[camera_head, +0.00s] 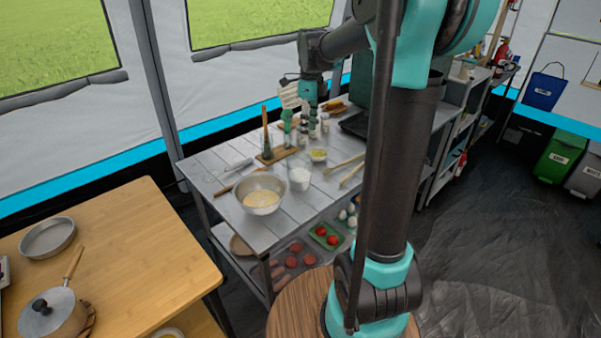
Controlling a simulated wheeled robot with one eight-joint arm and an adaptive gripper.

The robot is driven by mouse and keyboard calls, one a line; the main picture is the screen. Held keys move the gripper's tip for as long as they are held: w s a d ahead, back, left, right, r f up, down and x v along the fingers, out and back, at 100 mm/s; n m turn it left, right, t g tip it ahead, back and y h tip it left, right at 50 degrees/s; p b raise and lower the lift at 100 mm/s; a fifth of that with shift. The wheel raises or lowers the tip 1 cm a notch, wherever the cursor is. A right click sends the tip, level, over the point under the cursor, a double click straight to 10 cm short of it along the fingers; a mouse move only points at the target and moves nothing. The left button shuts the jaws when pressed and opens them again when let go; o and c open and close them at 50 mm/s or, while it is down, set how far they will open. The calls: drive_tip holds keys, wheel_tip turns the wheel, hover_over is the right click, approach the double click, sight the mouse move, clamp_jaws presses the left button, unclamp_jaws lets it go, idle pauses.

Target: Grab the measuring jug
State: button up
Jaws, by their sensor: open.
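A small clear vessel with white contents (299,178), which looks like the measuring jug, stands upright on the grey slatted table (218,180), just right of a metal bowl. It is too small to make out a handle or markings. My gripper (297,132) points down over the back part of the table, behind the vessel and apart from it in the picture. Its jaws are open, with nothing seen held between them. Its exact height above the table is hard to tell.
A metal bowl (260,194) stands near the table's front. A wooden stand with an upright brown item (266,135), small bottles (325,123), a small yellow-filled bowl (318,155) and wooden utensils (343,164) crowd the surface. A wooden table (130,245) is at left.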

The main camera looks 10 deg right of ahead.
sight(307, 158)
drive_tip(key=f, duration=1.1)
drive_tip(key=shift+s+a+f, duration=0.2)
drive_tip(key=shift+s+f, duration=0.1)
clamp_jaws()
